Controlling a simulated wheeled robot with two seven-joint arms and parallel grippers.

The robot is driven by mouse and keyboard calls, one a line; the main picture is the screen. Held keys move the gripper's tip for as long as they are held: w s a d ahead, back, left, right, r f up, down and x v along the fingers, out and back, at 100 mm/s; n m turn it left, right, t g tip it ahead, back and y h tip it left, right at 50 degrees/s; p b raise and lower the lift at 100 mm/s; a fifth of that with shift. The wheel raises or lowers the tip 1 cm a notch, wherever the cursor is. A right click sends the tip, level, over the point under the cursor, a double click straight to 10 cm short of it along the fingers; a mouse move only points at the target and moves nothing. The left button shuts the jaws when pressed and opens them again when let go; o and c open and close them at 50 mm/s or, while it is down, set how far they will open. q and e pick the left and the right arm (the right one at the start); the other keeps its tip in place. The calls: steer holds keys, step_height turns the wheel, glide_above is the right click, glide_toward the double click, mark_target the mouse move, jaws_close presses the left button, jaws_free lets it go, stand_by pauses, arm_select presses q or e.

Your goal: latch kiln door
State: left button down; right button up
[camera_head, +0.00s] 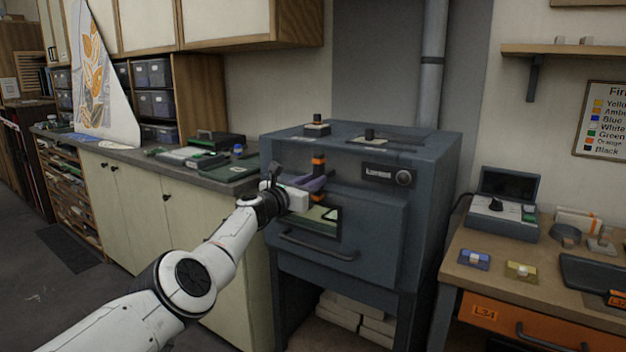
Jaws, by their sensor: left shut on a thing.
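The kiln (440,190) is a dark grey-blue box on legs in the middle of the view. Its front door (375,228) has a small window (322,217) and a long bar handle (318,248), and looks flush with the kiln front. A black and orange latch handle (318,161) stands upright near the upper left of the door. My left gripper (316,184) is shut at the base of this handle, just above the window. Its fingers and wrist hide part of the latch, so its exact position is unclear. My right gripper is not in view.
A counter (225,182) with green trays stands left of the kiln. A wooden bench (455,270) at right holds a grey device (503,212) and small coloured blocks. White bricks (345,313) lie under the kiln.

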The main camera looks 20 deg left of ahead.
arm_select(q)
steer(key=shift+f+n, duration=0.15)
steer(key=shift+n, duration=0.15)
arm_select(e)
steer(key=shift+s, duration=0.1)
arm_select(q)
steer(key=c, duration=1.6)
jaws_free()
